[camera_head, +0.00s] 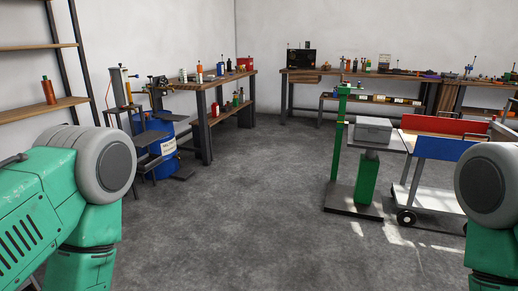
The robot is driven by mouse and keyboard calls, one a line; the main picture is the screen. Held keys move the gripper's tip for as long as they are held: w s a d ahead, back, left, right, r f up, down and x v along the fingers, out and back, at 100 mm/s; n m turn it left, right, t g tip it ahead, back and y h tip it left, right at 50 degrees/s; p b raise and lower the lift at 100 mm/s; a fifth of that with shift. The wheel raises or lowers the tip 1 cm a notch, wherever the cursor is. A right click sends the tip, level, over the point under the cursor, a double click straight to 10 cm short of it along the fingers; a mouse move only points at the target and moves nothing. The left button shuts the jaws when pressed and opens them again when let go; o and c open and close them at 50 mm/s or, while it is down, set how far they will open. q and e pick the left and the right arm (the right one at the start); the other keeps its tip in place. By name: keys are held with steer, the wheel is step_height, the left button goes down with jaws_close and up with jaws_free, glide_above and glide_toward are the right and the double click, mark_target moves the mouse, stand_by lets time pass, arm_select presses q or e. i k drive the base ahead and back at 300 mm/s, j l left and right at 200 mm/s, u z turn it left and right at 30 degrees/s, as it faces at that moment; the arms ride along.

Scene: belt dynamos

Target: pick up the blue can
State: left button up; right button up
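A small blue object (220,68), possibly a can, stands upright on the left workbench (205,84) at the back left. It is too small and far away to be sure. A large blue drum (164,148) with a pale label stands on the floor left of that bench, partly hidden by a grey stand. My green and grey arm links show at the lower left and lower right.
A wooden shelf (45,107) with a red-orange bottle (48,90) is at the left. A green post stand (338,150) and a cart with red and blue panels (448,148) stand at the right. More benches line the back wall. The middle floor (260,200) is clear.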

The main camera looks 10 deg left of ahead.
mark_target(220, 66)
steer(key=i+u, duration=0.45)
steer(key=i, duration=4.7)
steer(key=i+l+u, duration=0.1)
steer(key=i, duration=1.35)
